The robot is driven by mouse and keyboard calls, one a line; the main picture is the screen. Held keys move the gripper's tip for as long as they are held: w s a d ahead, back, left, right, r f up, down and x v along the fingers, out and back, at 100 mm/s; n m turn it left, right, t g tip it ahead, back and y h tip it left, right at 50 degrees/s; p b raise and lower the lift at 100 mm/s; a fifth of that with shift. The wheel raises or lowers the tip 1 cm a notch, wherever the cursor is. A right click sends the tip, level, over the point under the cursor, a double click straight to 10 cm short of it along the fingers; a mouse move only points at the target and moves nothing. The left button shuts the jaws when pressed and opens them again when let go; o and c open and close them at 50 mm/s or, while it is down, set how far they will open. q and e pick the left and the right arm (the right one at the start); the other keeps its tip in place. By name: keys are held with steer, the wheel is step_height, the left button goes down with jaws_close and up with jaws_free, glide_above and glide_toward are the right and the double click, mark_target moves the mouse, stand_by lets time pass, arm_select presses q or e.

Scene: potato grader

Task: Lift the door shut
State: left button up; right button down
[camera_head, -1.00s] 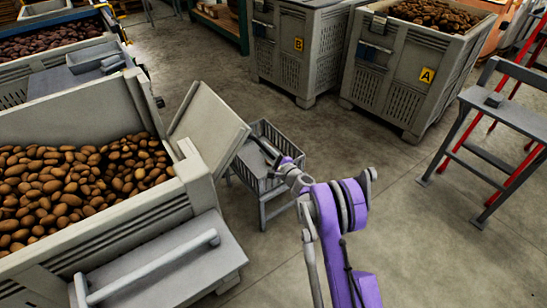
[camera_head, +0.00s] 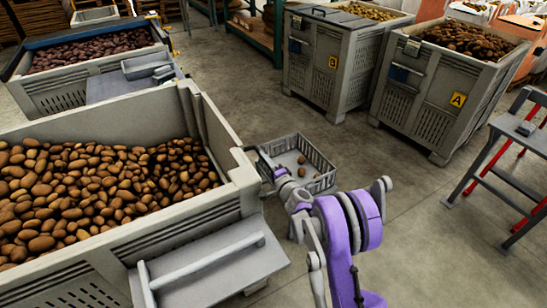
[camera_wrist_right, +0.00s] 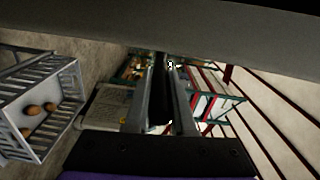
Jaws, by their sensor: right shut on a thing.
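The door (camera_head: 222,132) is a grey panel at the right end of the big potato box (camera_head: 130,232) in the head view. It stands close to upright, in line with the box end. I cannot tell whether it is fully flush. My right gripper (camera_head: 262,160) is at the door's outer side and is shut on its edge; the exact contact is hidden. In the right wrist view the right gripper (camera_wrist_right: 163,85) points at a grey beam-like edge, likely the door (camera_wrist_right: 200,28), across the top. My left gripper is not in view.
A grey slatted crate (camera_head: 322,181) with a few potatoes stands just beyond my right gripper. Bins marked B (camera_head: 325,75) and A (camera_head: 440,95) stand behind. A grey-and-red stand (camera_head: 500,165) is at the right. The floor between is clear.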

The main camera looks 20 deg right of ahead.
steer(key=shift+a+r, duration=0.2)
steer(key=shift+a, duration=0.8)
steer(key=c, duration=0.8)
jaws_free()
steer(key=shift+s+a, duration=0.1)
steer(key=shift+a, duration=0.05)
steer(key=shift+o, duration=0.2)
steer(key=shift+s, duration=0.1)
steer(key=s+d+b, duration=0.1)
steer(key=s, duration=0.9)
steer(key=shift+s, duration=0.3)
steer(key=shift+f, duration=0.1)
